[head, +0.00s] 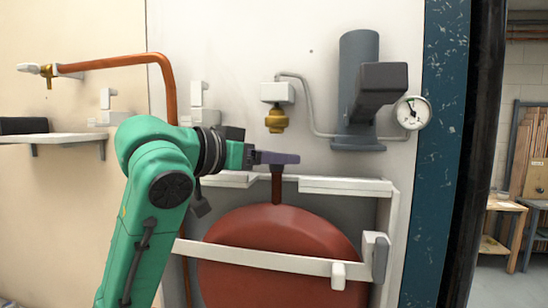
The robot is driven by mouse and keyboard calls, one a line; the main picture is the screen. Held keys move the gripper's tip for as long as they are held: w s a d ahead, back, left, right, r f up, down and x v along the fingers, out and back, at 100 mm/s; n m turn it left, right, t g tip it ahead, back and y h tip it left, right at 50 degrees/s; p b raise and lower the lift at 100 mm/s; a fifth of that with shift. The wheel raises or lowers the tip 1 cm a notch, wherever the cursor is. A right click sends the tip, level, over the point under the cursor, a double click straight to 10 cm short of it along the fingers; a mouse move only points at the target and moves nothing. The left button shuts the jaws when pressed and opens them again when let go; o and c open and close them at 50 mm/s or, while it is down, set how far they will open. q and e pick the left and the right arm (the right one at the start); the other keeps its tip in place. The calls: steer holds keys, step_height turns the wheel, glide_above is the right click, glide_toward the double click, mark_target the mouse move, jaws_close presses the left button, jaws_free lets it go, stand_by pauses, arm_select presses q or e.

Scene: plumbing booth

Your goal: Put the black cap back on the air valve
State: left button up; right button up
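My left arm comes in from the lower left, and its gripper (279,157) points right in the middle of the view. Its dark purplish fingers appear edge-on, so I cannot tell how far apart they are. They lie in front of or just above the top of a dark red stem (277,187), which rises from a large round red tank (280,238). No black cap can be made out; the fingers may hide it. A brass fitting (276,118) hangs above the gripper, under a white block on the wall. My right gripper is not in view.
A white frame (345,186) with a crossbar surrounds the tank. A grey pipe runs from the white block (277,93) towards a dark grey cylinder unit (359,85) and a round gauge (412,112). A copper pipe (168,85) and a shelf (60,138) are at left.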

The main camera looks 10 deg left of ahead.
arm_select(q)
steer(key=shift+a, duration=0.1)
steer(key=b+v, duration=0.5)
steer(key=v, duration=0.9)
steer(key=shift+s, duration=0.2)
steer(key=shift+a, duration=0.1)
